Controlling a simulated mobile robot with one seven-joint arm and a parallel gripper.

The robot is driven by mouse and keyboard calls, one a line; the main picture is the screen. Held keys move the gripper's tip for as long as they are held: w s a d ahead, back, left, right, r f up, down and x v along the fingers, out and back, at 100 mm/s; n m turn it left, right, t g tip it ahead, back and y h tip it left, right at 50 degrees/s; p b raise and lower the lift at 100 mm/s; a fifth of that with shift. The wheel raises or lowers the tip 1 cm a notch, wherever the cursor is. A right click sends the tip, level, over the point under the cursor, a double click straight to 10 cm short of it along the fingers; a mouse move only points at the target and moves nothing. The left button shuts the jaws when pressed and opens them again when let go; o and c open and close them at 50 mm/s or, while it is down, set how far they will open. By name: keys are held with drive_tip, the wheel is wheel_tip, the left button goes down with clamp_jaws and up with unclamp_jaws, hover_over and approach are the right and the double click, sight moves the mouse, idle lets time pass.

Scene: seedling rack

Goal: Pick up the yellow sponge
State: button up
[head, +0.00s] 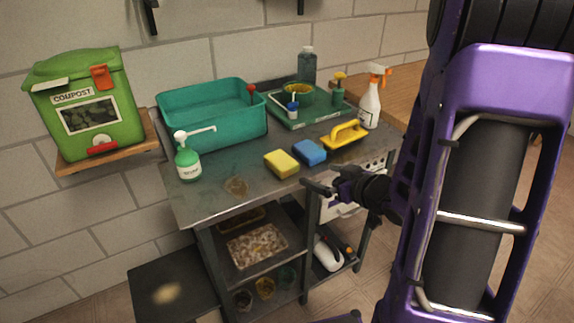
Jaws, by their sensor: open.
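The yellow sponge (282,164) lies flat on the grey metal table (212,190), near its front edge. A blue sponge (310,152) lies close beside it on the right. My gripper (318,187) is in front of the table's front edge, to the right of the yellow sponge and apart from it. Its jaws are open and I see nothing between them. My purple arm fills the right side of the view and hides part of the scene there.
A pump bottle (188,164) and a teal basin (215,122) stand left and behind. A yellow-handled tool (345,135), a spray bottle (371,103) and a green tray (288,122) with small items are behind right. A compost bin (88,105) sits on a wall shelf.

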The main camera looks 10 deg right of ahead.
drive_tip(key=b, duration=0.2)
approach(286, 163)
drive_tip(key=x, duration=0.3)
drive_tip(key=f+x, duration=0.1)
drive_tip(key=x, duration=0.2)
drive_tip(key=shift+s+f, duration=0.1)
drive_tip(key=x, duration=0.3)
drive_tip(key=r+x, duration=0.1)
drive_tip(key=x, duration=0.1)
drive_tip(key=shift+w+a+f, duration=0.15)
drive_tip(key=shift+w+a, duration=0.05)
drive_tip(key=shift+w, duration=0.2)
drive_tip(key=c, duration=1.1)
drive_tip(key=shift+c, duration=0.2)
